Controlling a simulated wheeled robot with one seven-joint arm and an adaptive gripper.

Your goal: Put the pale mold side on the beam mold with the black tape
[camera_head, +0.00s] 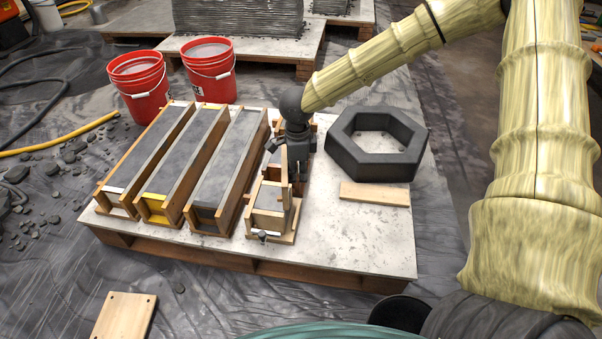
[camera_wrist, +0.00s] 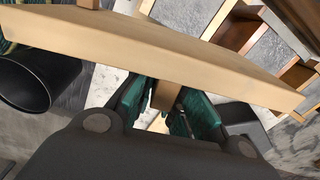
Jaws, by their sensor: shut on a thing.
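My gripper (camera_head: 298,150) is over the short wooden mold (camera_head: 270,222) at the right of the mold row. In the wrist view its green-padded fingers (camera_wrist: 162,103) are shut on a wooden cleat of the pale mold side (camera_wrist: 150,45), a long board crossing the picture. In the head view a narrow part of this board (camera_head: 284,165) stands upright below my gripper. The filled beam mold with dark tape at its near end (camera_head: 204,213) lies just left of the short mold. Whether the board touches any mold is unclear.
Beam molds with yellow tape (camera_head: 156,197) and white tape (camera_head: 115,190) lie further left. A dark hexagonal ring (camera_head: 345,158) and a loose pale board (camera_head: 375,193) lie right on the pallet (camera_head: 330,240). Red buckets (camera_head: 138,85) stand behind.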

